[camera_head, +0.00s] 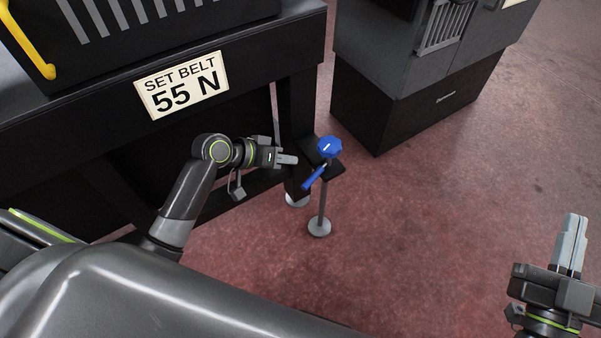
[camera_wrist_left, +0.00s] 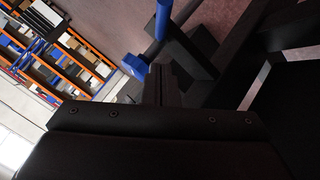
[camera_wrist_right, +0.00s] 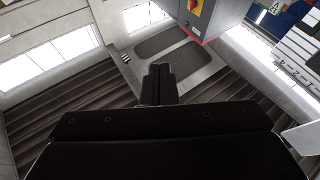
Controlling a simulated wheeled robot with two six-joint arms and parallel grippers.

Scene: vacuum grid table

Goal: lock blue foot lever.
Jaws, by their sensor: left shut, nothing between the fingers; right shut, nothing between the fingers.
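The blue foot lever shows a blue knob-like head (camera_head: 329,147) and a blue handle (camera_head: 314,178) slanting down to the left. It sits at a black bracket on the table leg, above a thin post with a round foot (camera_head: 320,227). In the left wrist view the blue head (camera_wrist_left: 134,65) and blue handle (camera_wrist_left: 161,20) are just beyond the fingers. My left gripper (camera_head: 290,160) is shut and empty, pointing right, a little left of the blue head. Contact cannot be told. My right gripper (camera_head: 573,240) is shut and empty at the lower right, far from the lever.
The black table (camera_head: 110,130) with a "SET BELT 55 N" sign (camera_head: 182,85) stands at the left. A grey and black cabinet (camera_head: 400,110) stands behind the lever. The reddish floor (camera_head: 450,200) to the right is clear. A yellow handle (camera_head: 25,40) is at the upper left.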

